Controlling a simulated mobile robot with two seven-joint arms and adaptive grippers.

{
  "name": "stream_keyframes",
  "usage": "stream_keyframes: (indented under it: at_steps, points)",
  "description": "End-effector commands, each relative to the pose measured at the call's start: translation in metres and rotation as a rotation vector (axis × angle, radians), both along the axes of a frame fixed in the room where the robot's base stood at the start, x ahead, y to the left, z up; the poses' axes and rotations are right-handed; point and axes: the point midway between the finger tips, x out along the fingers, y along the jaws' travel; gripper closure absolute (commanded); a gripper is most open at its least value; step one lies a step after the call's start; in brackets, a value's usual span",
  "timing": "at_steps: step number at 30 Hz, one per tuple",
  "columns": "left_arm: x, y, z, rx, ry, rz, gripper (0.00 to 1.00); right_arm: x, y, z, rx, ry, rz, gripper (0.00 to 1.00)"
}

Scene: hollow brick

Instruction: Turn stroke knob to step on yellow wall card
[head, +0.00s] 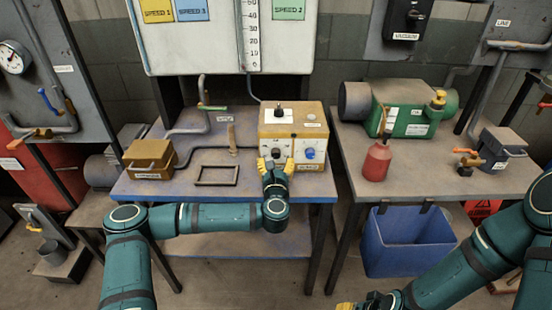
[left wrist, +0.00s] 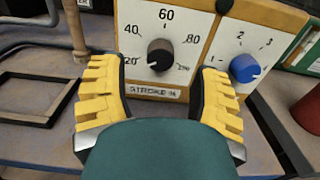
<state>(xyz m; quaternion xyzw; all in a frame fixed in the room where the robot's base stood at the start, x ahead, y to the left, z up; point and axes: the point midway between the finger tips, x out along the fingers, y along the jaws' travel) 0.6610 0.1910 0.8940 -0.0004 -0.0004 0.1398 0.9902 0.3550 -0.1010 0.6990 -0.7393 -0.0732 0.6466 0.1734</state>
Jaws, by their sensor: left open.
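The dark stroke knob (left wrist: 160,55) sits on the white front of a control box (head: 292,116), above a "STROKE %" label. Its dial runs from 20 up through 40, 60 and 80; the white mark is near its lower left side, towards 20. My left gripper (left wrist: 163,70) is open, its yellow fingers on either side of the knob, with no clear contact. In the head view this gripper (head: 275,165) is in front of the box. The yellow wall card (head: 158,11) reads "SPEED 1"; no step number is legible on it. My right gripper (head: 358,304) is cut off at the bottom edge.
A blue knob (left wrist: 244,68) with a numbered dial is right of the stroke knob. Blue (head: 192,10) and green (head: 289,9) cards share the wall board. A brown box (head: 150,160) and an empty frame (head: 217,174) stand on the table. A red bottle (head: 376,161) is right.

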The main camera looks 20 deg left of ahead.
Motion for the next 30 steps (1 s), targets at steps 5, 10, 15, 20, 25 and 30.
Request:
stream_keyframes:
  at_steps: [5, 10, 15, 20, 25, 30]
  points:
    - [0.023, 0.007, -0.001, 0.001, -0.001, 0.001, 0.37, 0.001, 0.000, -0.004, 0.000, -0.002, -0.001, 0.53]
    - [0.032, 0.009, 0.000, 0.001, 0.000, 0.000, 0.37, 0.001, 0.000, -0.005, 0.000, -0.003, -0.001, 0.53]
    - [0.034, 0.009, 0.000, 0.000, 0.001, -0.001, 0.37, 0.001, 0.000, -0.005, 0.000, -0.003, -0.001, 0.53]
    - [0.033, 0.010, 0.000, 0.001, 0.001, -0.001, 0.46, 0.001, 0.000, -0.005, 0.000, -0.003, -0.001, 0.53]
    - [0.033, 0.010, 0.000, 0.001, 0.001, -0.001, 1.00, 0.001, 0.000, -0.005, 0.000, -0.003, -0.001, 0.53]
    - [0.033, 0.010, 0.000, 0.003, 0.002, 0.000, 1.00, 0.001, 0.000, -0.005, 0.000, -0.003, -0.001, 0.53]
